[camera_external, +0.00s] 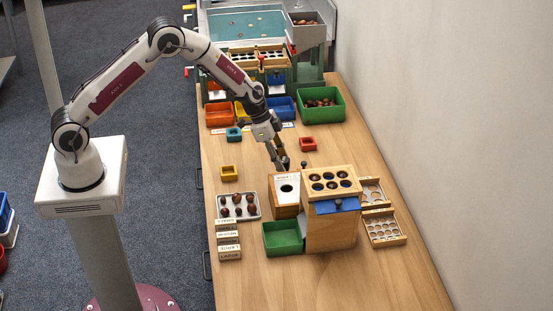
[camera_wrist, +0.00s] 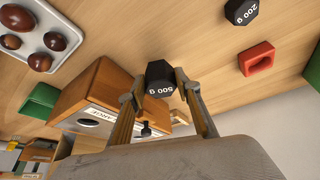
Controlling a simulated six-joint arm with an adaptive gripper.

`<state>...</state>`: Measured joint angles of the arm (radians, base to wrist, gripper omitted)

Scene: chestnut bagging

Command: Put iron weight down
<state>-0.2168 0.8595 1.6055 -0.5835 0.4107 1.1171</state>
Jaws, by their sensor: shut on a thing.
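The iron weight (camera_wrist: 160,76), a black block marked 500 g, is between the fingertips of my gripper (camera_wrist: 156,88) in the wrist view. My gripper is shut on it. In the external view my gripper (camera_external: 283,161) points down just behind the wooden box with a round hole (camera_external: 286,208). I cannot tell whether the weight touches the table. A second black weight marked 200 g (camera_wrist: 241,10) stands apart on the table at the top of the wrist view.
A red square block (camera_wrist: 257,58) lies right of the held weight. The wooden box with a hole (camera_wrist: 100,90) is close on the left. A grey tray of chestnuts (camera_external: 238,216), a tall wooden stand (camera_external: 331,232) and a green bin (camera_external: 283,251) are nearby. Bare table (camera_external: 365,145) lies at right.

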